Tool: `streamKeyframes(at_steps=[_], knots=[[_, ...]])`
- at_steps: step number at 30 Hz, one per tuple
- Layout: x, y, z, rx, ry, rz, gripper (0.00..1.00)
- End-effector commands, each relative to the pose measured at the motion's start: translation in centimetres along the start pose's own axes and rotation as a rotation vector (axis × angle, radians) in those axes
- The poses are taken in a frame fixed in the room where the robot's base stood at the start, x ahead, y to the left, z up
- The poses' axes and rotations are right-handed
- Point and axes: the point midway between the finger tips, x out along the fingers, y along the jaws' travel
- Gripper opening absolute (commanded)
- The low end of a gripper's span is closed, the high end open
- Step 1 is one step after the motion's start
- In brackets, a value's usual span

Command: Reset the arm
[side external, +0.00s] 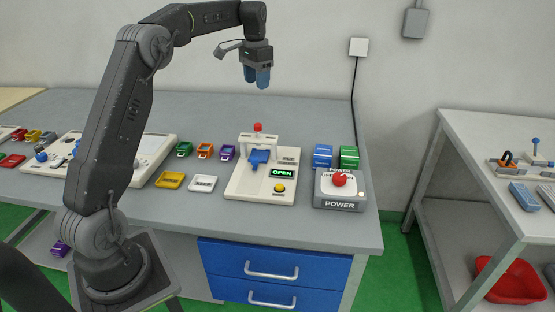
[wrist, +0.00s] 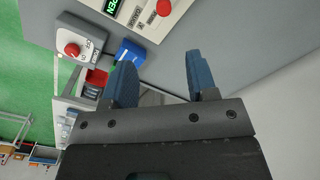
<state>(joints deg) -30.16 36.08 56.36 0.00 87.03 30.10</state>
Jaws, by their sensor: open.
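My gripper (side external: 257,76) has blue fingers and hangs high above the back of the grey workbench (side external: 220,112), well above everything on it. In the wrist view my gripper (wrist: 157,82) shows its two blue fingers apart with nothing between them. My arm is raised and bent over at the top, with the gripper pointing down. A white machine (side external: 245,187) below has a red-topped post, a blue piece in it, a yellow button and a green display reading OPEN.
A grey power box (side external: 338,190) with a red knob stands at the bench's right, in front of blue (side external: 322,155) and green (side external: 349,157) blocks. Small coloured trays lie left of the machine. A side table (side external: 480,140) stands at the right. The air around my gripper is clear.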

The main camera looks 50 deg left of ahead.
Motion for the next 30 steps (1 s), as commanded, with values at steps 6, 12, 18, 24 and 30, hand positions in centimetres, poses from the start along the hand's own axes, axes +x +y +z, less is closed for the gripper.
streamKeyframes(at_steps=[6, 12, 18, 24, 30], knots=[[-4.0, 6.7, 2.6, 0.008, 0.079, -0.035, 0.53], [-6.4, 14.2, 7.9, 0.008, 0.18, -0.058, 0.53], [-6.3, 20.3, 14.6, 0.008, 0.285, -0.059, 0.53], [-3.8, 24.8, 21.8, 0.006, 0.39, -0.037, 0.53], [-0.6, 26.9, 26.7, 0.004, 0.462, -0.008, 0.53]])
